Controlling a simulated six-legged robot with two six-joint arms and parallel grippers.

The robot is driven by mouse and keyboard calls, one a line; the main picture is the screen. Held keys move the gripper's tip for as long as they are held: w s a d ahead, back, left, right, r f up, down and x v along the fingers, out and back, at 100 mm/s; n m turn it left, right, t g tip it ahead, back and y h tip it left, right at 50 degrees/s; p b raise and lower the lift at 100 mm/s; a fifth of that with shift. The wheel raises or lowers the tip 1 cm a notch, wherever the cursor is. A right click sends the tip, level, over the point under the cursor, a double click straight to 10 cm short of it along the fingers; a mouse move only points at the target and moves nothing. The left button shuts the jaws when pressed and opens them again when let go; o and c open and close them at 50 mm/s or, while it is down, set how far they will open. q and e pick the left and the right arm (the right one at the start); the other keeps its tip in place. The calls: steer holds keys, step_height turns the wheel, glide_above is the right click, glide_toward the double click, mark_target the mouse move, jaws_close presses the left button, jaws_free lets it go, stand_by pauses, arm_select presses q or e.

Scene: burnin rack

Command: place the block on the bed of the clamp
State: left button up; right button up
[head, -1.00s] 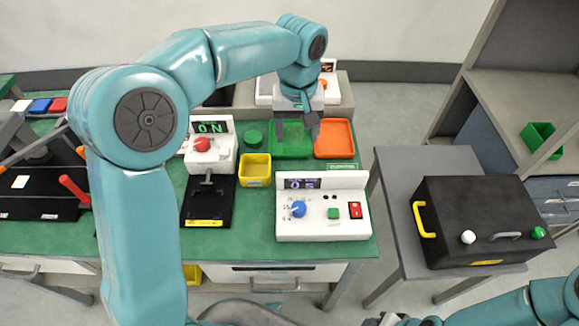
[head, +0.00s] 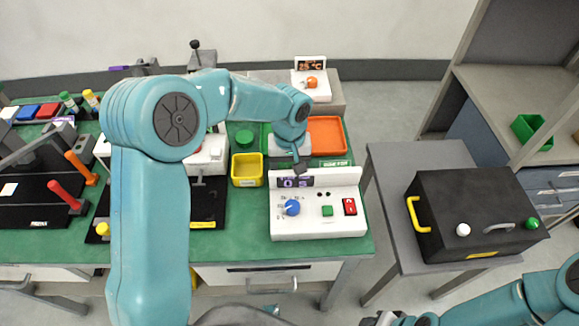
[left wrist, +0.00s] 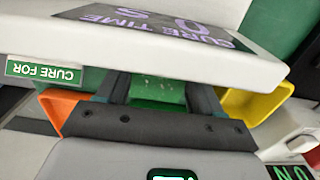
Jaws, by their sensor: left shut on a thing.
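My left gripper (head: 299,166) is just behind the white cure-time box (head: 320,222), pointing down. In the left wrist view its fingers (left wrist: 158,92) are apart, with green between them; I cannot tell whether this is the held block or the green tray behind. The cure-time box (left wrist: 180,45) hides the fingertips there. A black-based fixture with a red handle, which looks like the clamp (head: 28,212), lies at the far left. A white square rests on it. My right gripper (head: 385,320) is only partly in view at the bottom edge.
An orange tray (head: 327,135) and a yellow bin (head: 247,172) flank the gripper. A white unit (head: 208,158) with a black plate is partly behind my left arm. A black case (head: 475,215) stands on the right-hand table. The floor between tables is clear.

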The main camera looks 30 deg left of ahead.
arm_select(q)
steer(key=shift+f, duration=0.1)
steer(key=shift+f, duration=0.15)
steer(key=o, duration=1.1)
steer(key=shift+c, duration=0.2)
